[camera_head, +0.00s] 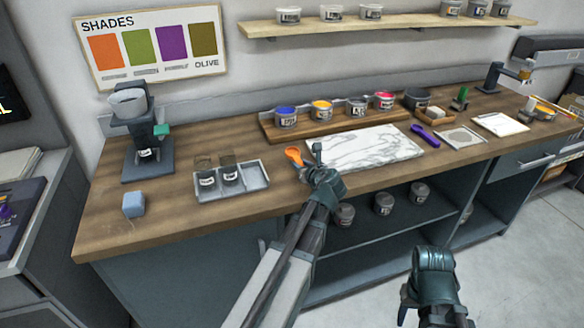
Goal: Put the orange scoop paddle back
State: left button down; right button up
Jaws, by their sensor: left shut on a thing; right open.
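The orange scoop paddle (294,156) is near the counter's front edge, left of the white marble slab. My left gripper (314,163) is shut on its handle end. The scoop end points left and stays in view, while the gripper hides the rest of the handle. I cannot tell whether the paddle touches the counter. My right gripper (434,262) is open and empty, low in front of the counter, with its fingertips hard to make out.
The marble slab (365,148) lies right of my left gripper. Behind it, a wooden board (330,126) holds several ink tubs. A grey tray (258,184) with two dark-topped cups stands left. A purple paddle (425,136) lies right of the slab. The front-left counter is mostly clear.

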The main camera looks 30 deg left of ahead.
aim_at(294, 158)
pick_arm(q)
jog(key=shift+w+a+f, duration=0.1)
jog(key=shift+w+a, duration=0.35)
jog(key=shift+a, duration=0.3)
jog(key=shift+w+a+f, duration=0.1)
jog(key=shift+w+a, duration=0.3)
jog(key=shift+a, duration=0.3)
jog(key=shift+w+a, duration=0.45)
jog(key=shift+a, duration=0.3)
jog(key=shift+w+a+f, duration=0.1)
jog(key=shift+w+a, duration=0.15)
jog(key=shift+a, duration=0.2)
notch_tip(294, 158, down, 3)
jog(key=b, duration=0.4)
jog(key=shift+s+d+f, duration=0.1)
jog(key=shift+d+f, duration=0.05)
jog(key=shift+f, duration=0.05)
jog(key=shift+f, duration=0.2)
jog(key=c, duration=0.6)
grip_release()
jog(key=shift+r, duration=0.1)
jog(key=shift+r, duration=0.1)
